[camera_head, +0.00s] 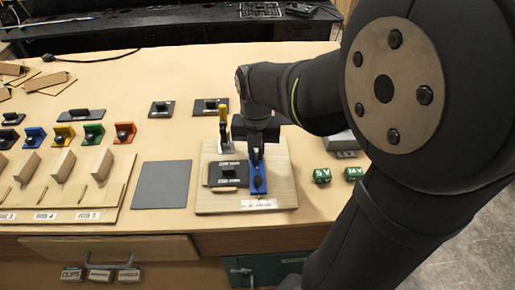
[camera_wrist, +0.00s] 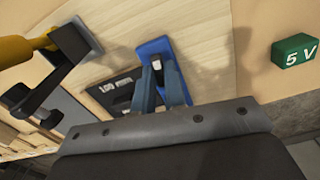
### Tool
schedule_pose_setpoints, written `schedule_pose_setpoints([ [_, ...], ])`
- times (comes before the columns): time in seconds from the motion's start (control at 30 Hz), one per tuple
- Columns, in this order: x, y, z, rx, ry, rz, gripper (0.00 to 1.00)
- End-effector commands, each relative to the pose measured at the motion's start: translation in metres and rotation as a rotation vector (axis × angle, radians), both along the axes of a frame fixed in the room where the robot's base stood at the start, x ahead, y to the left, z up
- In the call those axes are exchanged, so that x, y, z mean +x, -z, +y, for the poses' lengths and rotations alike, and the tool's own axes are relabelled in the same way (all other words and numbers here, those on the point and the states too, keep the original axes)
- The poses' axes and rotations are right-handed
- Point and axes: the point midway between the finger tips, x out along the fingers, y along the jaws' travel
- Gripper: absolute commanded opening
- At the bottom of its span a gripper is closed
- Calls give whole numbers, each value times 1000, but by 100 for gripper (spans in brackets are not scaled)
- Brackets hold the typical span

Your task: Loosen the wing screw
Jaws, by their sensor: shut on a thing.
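The blue block (camera_head: 259,186) sits on a light wooden board (camera_head: 282,190). It also shows in the wrist view (camera_wrist: 152,47). A small dark knob (camera_head: 257,182) is on its near part. My gripper (camera_head: 257,158) points down at the far part of the blue block. A black labelled plate (camera_head: 228,173) lies left of the block.
A toggle clamp with a yellow handle (camera_head: 223,115) stands just left of my gripper. Green 5V (camera_head: 322,175) and 24V (camera_head: 353,173) blocks lie to the right. A grey mat (camera_head: 166,188) lies left of the board, bare. Coloured brackets (camera_head: 93,134) stand farther left.

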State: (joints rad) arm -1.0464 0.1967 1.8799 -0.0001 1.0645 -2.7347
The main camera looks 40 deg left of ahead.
Motion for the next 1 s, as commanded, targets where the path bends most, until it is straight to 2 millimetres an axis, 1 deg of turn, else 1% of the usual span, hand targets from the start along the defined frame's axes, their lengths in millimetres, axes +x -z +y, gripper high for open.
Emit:
schedule_pose_setpoints([
  [0.13, -1, 2, -1, -5, -77, 4, 0],
  [0.33, -1, 2, -1, -5, -139, 4, 0],
  [0.87, -1, 2, -1, -5, -162, 3, 0],
  [0.9, -1, 2, -1, -5, -162, 3, 15],
  [1.0, -1, 2, -1, -4, -162, 3, 34],
])
